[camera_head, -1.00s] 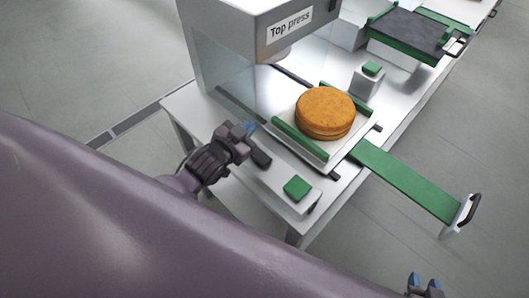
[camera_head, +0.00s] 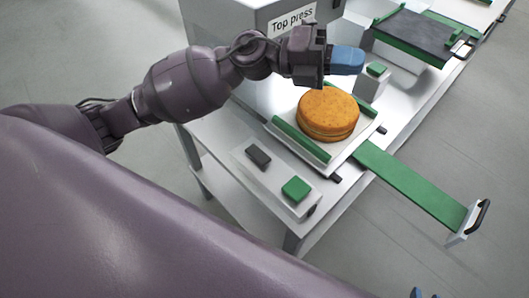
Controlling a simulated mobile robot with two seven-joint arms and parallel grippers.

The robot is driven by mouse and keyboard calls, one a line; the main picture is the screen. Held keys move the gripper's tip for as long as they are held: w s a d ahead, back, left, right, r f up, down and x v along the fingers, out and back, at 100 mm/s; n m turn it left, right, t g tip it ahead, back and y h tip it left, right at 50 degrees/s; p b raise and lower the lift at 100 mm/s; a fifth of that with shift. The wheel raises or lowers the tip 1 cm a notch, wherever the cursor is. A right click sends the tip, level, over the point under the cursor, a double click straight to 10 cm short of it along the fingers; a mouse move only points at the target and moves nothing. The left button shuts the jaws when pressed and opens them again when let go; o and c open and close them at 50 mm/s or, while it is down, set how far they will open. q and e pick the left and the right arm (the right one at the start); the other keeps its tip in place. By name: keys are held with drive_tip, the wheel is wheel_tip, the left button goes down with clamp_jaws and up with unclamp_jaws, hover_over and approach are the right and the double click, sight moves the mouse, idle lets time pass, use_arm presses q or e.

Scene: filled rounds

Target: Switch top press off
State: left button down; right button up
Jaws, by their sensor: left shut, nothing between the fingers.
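The top press (camera_head: 229,17) is a grey machine with a label reading "Top press", at the top of the view. In front of it, a pale control box (camera_head: 273,178) bears a dark grey rocker switch (camera_head: 258,157) and a green button (camera_head: 296,188). My left gripper (camera_head: 348,60) is shut and empty, its blue fingertips raised in front of the press, above and behind the round cake. My left arm hides part of the press.
A round orange-brown cake (camera_head: 328,112) sits on a pale tray with green side bars (camera_head: 300,139). A second green button (camera_head: 377,68) stands on a white block to the right. A green slide (camera_head: 412,186) with a black handle juts out over the floor.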

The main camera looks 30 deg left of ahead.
use_arm(q)
wheel_tip(320, 180, down, 4)
drive_tip(key=s+f+m+g+y, duration=0.1)
drive_tip(key=s+m+g+y, duration=0.1)
drive_tip(key=m+g+y, duration=0.25)
drive_tip(key=n+t+y, duration=0.1)
drive_tip(key=n+y, duration=0.1)
drive_tip(key=y, duration=1.3)
hover_over(263, 158)
wheel_tip(263, 158, down, 11)
drive_tip(key=shift+a+r, duration=0.1)
drive_tip(key=shift+r, duration=0.1)
use_arm(e)
drive_tip(key=shift+w+d+f, duration=0.2)
drive_tip(key=shift+d+f, duration=0.1)
drive_tip(key=shift+d, duration=0.15)
use_arm(q)
drive_tip(key=shift+f, duration=0.1)
wheel_tip(263, 158, down, 12)
drive_tip(key=shift+f+b, duration=0.2)
drive_tip(key=shift+b, duration=0.25)
drive_tip(key=shift+f, duration=0.75)
use_arm(e)
drive_tip(key=shift+f, duration=0.3)
